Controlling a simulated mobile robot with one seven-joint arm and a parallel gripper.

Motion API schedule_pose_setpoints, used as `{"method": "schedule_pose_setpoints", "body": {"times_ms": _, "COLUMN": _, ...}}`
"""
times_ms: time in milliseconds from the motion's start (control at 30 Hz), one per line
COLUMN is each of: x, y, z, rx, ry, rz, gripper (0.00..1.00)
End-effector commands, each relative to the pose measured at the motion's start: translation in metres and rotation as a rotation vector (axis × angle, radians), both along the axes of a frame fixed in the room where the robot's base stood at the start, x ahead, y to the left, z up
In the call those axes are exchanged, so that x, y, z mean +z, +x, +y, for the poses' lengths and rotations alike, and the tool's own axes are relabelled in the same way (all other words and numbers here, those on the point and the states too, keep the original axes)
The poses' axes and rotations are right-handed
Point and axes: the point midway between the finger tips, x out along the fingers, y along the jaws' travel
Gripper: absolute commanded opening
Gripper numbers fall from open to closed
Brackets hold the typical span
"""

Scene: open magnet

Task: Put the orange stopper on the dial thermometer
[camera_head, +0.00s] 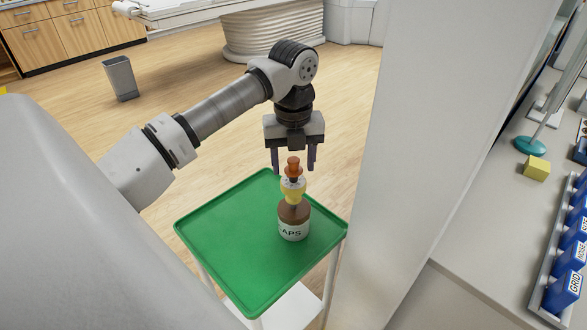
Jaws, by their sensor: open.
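My gripper (293,161) points down above the green tray and is open. Its two dark fingers stand apart to the left and right of the orange stopper (293,169). I cannot tell whether they touch it. The stopper appears on top of a yellow piece (292,193) with a small pale and dark part near its top.
The bottle stands upright on the right part of a green tray (225,245) on a cart; the tray's left side is clear. A pale pillar (390,180) rises close to its right. Farther right, a counter holds a yellow block (537,168) and blue labelled boxes (564,291).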

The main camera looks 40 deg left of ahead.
Motion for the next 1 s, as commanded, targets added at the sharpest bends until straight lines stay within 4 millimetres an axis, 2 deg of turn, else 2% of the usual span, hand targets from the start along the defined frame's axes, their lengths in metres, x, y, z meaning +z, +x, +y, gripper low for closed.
{"method": "schedule_pose_setpoints", "body": {"times_ms": 200, "x": 0.048, "y": 0.001, "z": 0.000, "rx": 0.001, "ry": 0.004, "rz": -0.002, "gripper": 0.55}}
{"method": "schedule_pose_setpoints", "body": {"times_ms": 433, "x": 0.086, "y": 0.000, "z": 0.000, "rx": 0.001, "ry": 0.002, "rz": -0.001, "gripper": 0.55}}
{"method": "schedule_pose_setpoints", "body": {"times_ms": 633, "x": 0.098, "y": 0.000, "z": 0.000, "rx": 0.000, "ry": 0.000, "rz": 0.000, "gripper": 0.55}}
{"method": "schedule_pose_setpoints", "body": {"times_ms": 1000, "x": 0.098, "y": 0.001, "z": -0.001, "rx": -0.005, "ry": -0.003, "rz": -0.003, "gripper": 0.55}}
